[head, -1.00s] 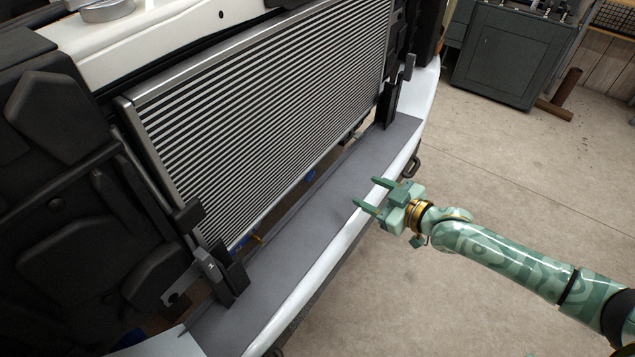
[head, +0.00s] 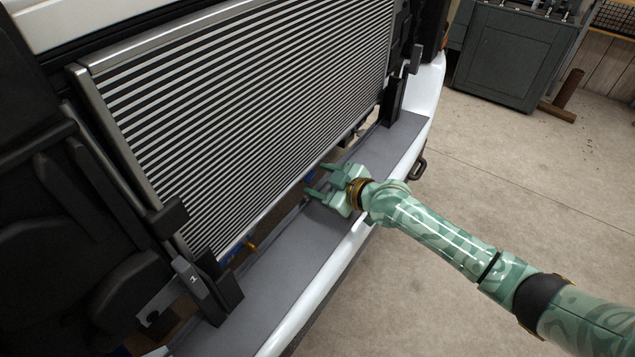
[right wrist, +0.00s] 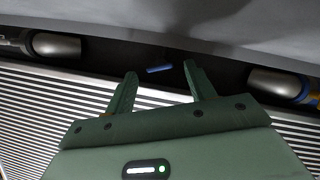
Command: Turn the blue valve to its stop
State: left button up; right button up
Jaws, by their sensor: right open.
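A small blue bar, which looks like the blue valve's handle (right wrist: 159,69), shows in the right wrist view in the dark gap beyond my fingertips, lined up between them. In the head view a bit of blue (head: 310,177) shows under the radiator's lower edge at the fingertips. My right gripper (head: 315,176) is open and empty, over the grey bumper shelf and pointing at that gap. I cannot tell whether the fingers reach around the handle; they look short of it. The valve's body is hidden. My left gripper is not in view.
The finned radiator (head: 240,110) stands just beyond the grey shelf (head: 285,240). Another blue part with a yellow piece (head: 245,243) sits low at its left. Metal cylinders (right wrist: 57,46) flank the gap.

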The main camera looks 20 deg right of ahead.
jog(key=shift+w+a+f, duration=0.1)
jog(key=shift+w+a, duration=0.1)
jog(key=shift+w, duration=0.15)
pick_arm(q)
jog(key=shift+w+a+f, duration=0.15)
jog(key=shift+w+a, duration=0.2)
pick_arm(e)
jog(key=c, duration=1)
jog(key=shift+w+d+m+g+y+b, duration=0.15)
jog(key=shift+m+g+y+b, duration=0.15)
jog(key=shift+m+b, duration=0.2)
jog(key=shift+f+m+g+y+b, duration=0.25)
jog(key=shift+m+g+y+b, duration=0.05)
jog(key=shift+m+b, duration=0.55)
jog(key=shift+r+m, duration=0.25)
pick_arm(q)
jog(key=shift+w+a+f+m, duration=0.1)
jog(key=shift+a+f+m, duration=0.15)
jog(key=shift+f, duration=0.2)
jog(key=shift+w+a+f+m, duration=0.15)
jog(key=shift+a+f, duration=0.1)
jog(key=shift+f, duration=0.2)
pick_arm(e)
jog(key=shift+r, duration=0.1)
jog(key=o, duration=1)
jog(key=shift+y, duration=0.3)
